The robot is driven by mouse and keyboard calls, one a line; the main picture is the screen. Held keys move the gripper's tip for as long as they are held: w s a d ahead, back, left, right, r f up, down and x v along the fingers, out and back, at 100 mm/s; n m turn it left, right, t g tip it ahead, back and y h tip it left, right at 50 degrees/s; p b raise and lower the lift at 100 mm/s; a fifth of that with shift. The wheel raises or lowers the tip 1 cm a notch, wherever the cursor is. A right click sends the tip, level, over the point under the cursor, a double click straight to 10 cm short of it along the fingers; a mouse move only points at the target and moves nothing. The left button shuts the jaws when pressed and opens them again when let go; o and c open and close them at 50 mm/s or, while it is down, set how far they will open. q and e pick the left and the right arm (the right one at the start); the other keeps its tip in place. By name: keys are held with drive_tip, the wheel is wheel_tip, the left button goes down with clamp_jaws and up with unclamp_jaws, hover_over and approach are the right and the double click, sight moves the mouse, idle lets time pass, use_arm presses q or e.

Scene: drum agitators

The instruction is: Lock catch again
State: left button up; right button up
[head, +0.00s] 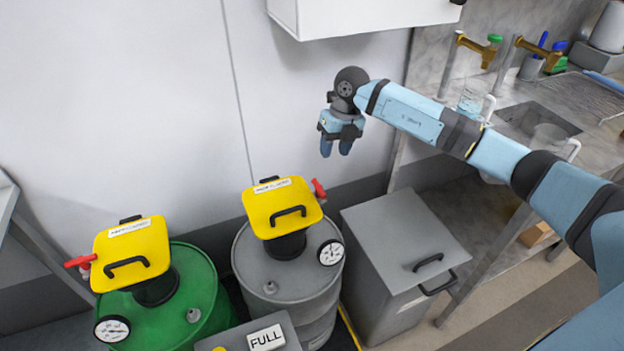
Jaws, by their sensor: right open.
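Two drums stand side by side, a green drum (190,283) on the left and a grey drum (255,270) to its right. Each carries a yellow lidded unit with a black handle: one yellow unit (110,248) on the green drum, another yellow unit (262,205) on the grey drum. A red lever (320,189) sticks out at the grey drum's right side, and another red lever (79,262) at the green drum's left. I cannot tell which part is the catch. My right gripper (336,147) is open and empty, pointing down above the grey drum's red lever, apart from it. My left gripper is out of view.
A grey lidded bin (395,235) stands right of the grey drum. A box marked FULL (265,338) is in front of the drums. A counter with a sink (540,118) is at the right. A white cabinet (350,15) hangs above my right gripper.

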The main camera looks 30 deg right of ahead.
sight(323, 192)
drive_tip(key=a+f, duration=0.1)
drive_tip(key=f, duration=0.8)
drive_tip(key=a+f, duration=0.1)
drive_tip(key=f, duration=0.3)
drive_tip(key=shift+a+f, duration=0.15)
drive_tip(key=shift+a, duration=0.2)
clamp_jaws()
